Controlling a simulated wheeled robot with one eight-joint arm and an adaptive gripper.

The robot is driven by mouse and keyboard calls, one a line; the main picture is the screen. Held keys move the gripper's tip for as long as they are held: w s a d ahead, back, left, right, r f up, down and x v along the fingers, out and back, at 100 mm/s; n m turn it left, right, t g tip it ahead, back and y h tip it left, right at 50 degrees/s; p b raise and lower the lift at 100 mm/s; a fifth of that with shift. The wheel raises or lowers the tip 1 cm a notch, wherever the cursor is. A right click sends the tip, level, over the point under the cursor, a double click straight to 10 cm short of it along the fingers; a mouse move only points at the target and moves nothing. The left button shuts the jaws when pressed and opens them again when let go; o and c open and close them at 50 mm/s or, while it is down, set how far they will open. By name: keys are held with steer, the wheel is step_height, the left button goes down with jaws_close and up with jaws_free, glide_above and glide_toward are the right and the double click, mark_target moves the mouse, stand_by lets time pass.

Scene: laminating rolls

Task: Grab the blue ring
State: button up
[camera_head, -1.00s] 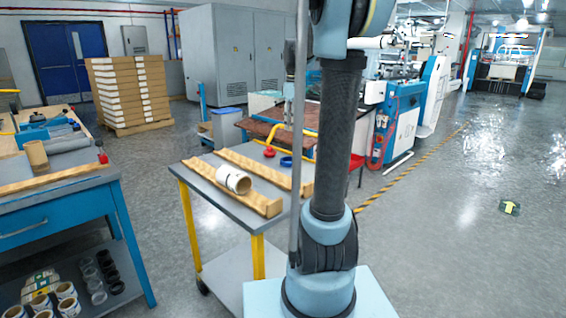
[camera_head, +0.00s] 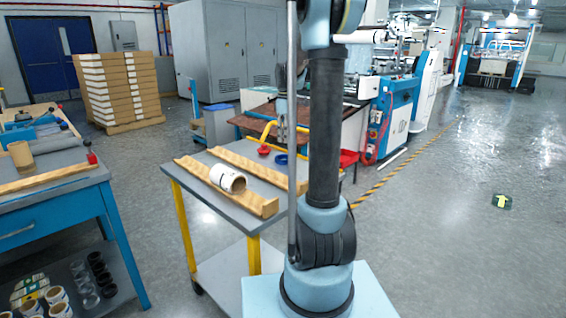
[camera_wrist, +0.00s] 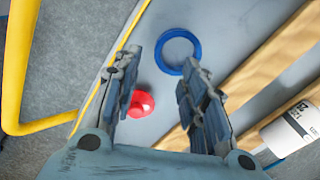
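The blue ring (camera_wrist: 180,32) lies flat on the grey tabletop in the wrist view, just beyond my fingertips and nearer the right finger. It shows in the head view as a small blue shape (camera_head: 281,159) at the far side of the cart, beside my arm column. My gripper (camera_wrist: 160,60) is open, with its two fingers spread apart and nothing between them touching the fingers. A red round object (camera_wrist: 142,104) lies on the tabletop between the fingers, closer to the left one.
Two wooden rails (camera_head: 225,185) run along the cart top (camera_head: 185,183), with a white roll (camera_head: 228,179) resting between them. A yellow bar (camera_wrist: 15,70) curves beside the table edge. A blue workbench (camera_head: 75,213) stands at left.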

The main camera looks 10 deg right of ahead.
steer(key=shift+s+f, duration=0.1)
steer(key=shift+f, duration=3.9)
